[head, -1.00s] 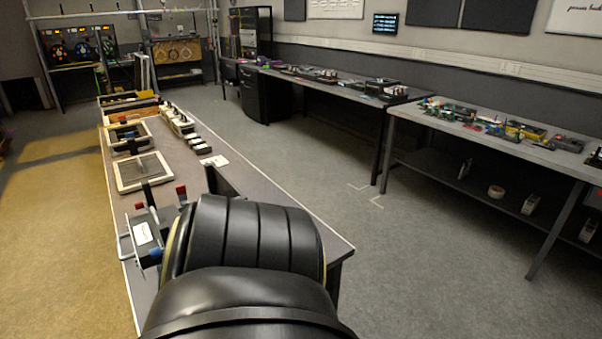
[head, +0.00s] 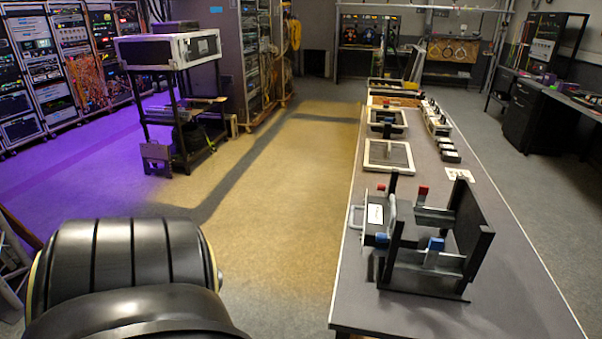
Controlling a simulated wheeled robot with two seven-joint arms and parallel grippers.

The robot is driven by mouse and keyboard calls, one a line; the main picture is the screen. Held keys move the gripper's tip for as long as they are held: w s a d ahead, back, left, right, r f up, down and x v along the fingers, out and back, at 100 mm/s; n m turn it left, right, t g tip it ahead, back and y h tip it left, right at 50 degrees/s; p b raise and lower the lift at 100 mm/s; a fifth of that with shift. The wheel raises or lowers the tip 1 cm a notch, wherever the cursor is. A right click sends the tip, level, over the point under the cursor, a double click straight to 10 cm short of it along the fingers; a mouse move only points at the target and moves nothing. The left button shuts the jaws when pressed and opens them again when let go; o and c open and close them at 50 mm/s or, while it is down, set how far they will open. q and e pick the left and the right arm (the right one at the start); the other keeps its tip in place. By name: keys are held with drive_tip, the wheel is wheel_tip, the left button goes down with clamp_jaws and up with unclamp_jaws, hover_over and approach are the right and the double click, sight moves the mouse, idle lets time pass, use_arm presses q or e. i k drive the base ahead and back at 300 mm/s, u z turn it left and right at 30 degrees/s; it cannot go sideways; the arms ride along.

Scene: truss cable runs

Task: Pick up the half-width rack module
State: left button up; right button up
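The half-width rack module (head: 377,217) looks like a grey box with a white label and a metal handle on its front. It sits at the left side of a black rack frame (head: 476,240) on the long grey table, near the table's left edge. The frame's uprights and rails hide part of it. Red and blue blocks stand on the rails, one red block (head: 421,194) at the back and one blue block (head: 435,244) at the front. Neither gripper is in view; a thick black arm part of mine fills the lower left.
Framed panels (head: 390,155) and small boxes (head: 447,142) stand farther back on the table (head: 515,290). The table front is clear. Open floor (head: 285,240) lies left of the table. A black cart (head: 186,130) and lit equipment racks (head: 60,80) stand back left.

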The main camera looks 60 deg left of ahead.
sight(380, 213)
drive_tip(key=u, duration=1.6)
drive_tip(key=i, duration=0.1)
